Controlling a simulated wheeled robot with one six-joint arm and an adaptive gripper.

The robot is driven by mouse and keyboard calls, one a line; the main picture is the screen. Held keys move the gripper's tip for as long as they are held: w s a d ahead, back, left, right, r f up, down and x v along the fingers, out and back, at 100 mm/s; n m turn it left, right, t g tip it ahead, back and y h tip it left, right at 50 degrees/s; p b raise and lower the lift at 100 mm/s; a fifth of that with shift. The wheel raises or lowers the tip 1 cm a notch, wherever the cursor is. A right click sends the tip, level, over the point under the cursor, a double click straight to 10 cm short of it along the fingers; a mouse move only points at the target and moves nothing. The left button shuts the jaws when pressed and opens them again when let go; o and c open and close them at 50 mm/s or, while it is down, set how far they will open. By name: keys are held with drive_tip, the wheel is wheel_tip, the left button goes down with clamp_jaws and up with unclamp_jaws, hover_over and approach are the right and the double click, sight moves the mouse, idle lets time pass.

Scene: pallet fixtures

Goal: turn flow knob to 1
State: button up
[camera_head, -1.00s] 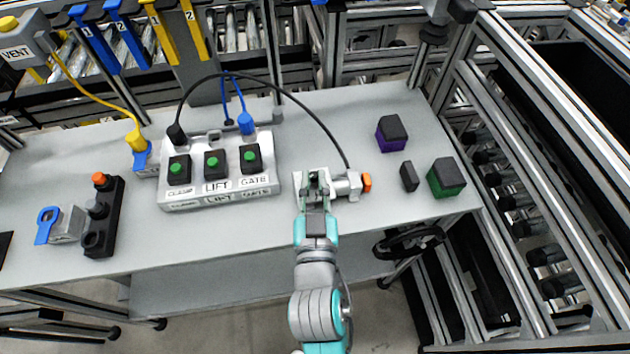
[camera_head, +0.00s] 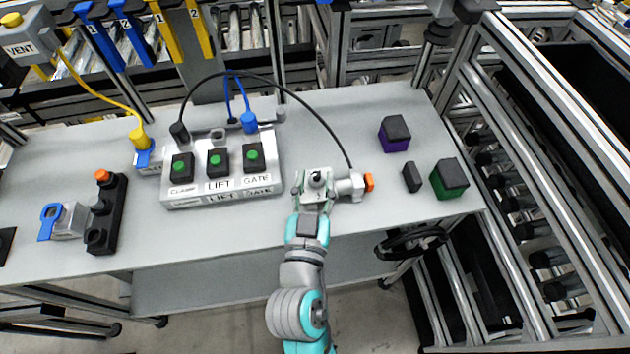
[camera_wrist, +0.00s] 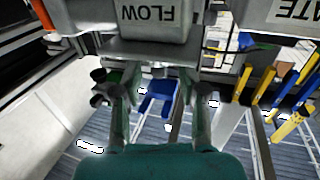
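The grey flow unit (camera_head: 345,187) stands near the table's front edge, right of the button box. Its FLOW label (camera_wrist: 150,14) is upside down at the top of the wrist view. A small dark round part (camera_head: 318,178), perhaps the knob, shows on top of the unit's left end. My gripper (camera_head: 314,187) is at this end, over the unit. In the wrist view, the two fingers of my gripper (camera_wrist: 160,80) stand apart with an open gap between them. Whether they touch the knob, and its scale and setting, cannot be made out.
The button box (camera_head: 222,192), labelled CLAMP, LIFT and GATE, stands to the left. A black cable (camera_head: 290,93) arches from it to the flow unit. An orange cap (camera_head: 369,182) tips the unit's right end. Purple (camera_head: 394,143) and green (camera_head: 448,189) blocks lie further right.

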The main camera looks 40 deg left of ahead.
sight(315, 194)
drive_tip(key=shift+r, duration=0.15)
wheel_tip(315, 194, up, 10)
idle(0.6)
idle(0.4)
drive_tip(key=s+d+f+h, duration=0.1)
drive_tip(key=d+f+h, duration=0.1)
drive_tip(key=d+f, duration=0.8)
drive_tip(key=s+d+f+h, duration=0.1)
drive_tip(key=d+f, duration=0.6)
drive_tip(key=d, duration=0.5)
drive_tip(key=s+d+f+m+h, duration=0.3)
drive_tip(key=s+d+m+h, duration=0.3)
drive_tip(key=s+d, duration=1.2)
drive_tip(key=s, duration=0.2)
drive_tip(key=shift+s+m+h, duration=0.3)
drive_tip(key=shift+h, duration=0.1)
